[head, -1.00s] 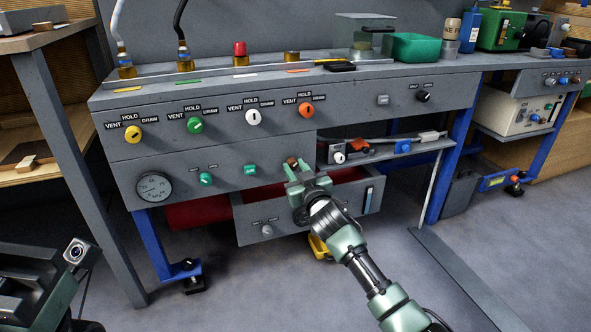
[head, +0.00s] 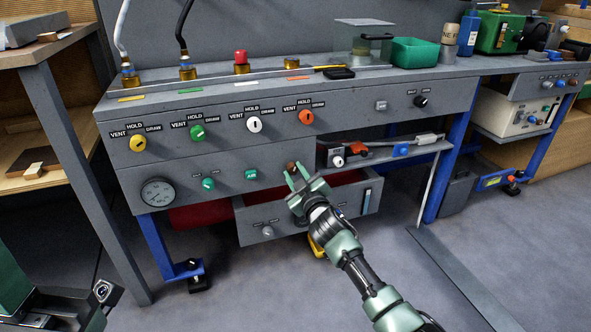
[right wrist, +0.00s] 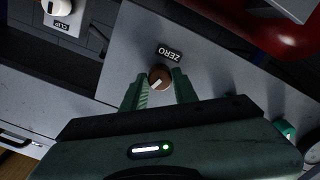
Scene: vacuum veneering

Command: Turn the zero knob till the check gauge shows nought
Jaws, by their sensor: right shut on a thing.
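The zero knob (right wrist: 160,77) is small, round and brown with a pale pointer line, beside a black ZERO label (right wrist: 169,53) in the right wrist view. In the head view the knob (head: 291,166) shows at the right end of the lower panel. My right gripper (right wrist: 156,88) has its two green fingers on either side of the knob, shut on it; it also shows in the head view (head: 296,177). My left gripper's fingers do not show.
Yellow, green, white and orange VENT/HOLD/DRAW knobs line the upper panel (head: 350,112). Below the right gripper a grey drawer (head: 290,230) with a red inside stands open. A shelf (head: 400,155) with small parts is to the right.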

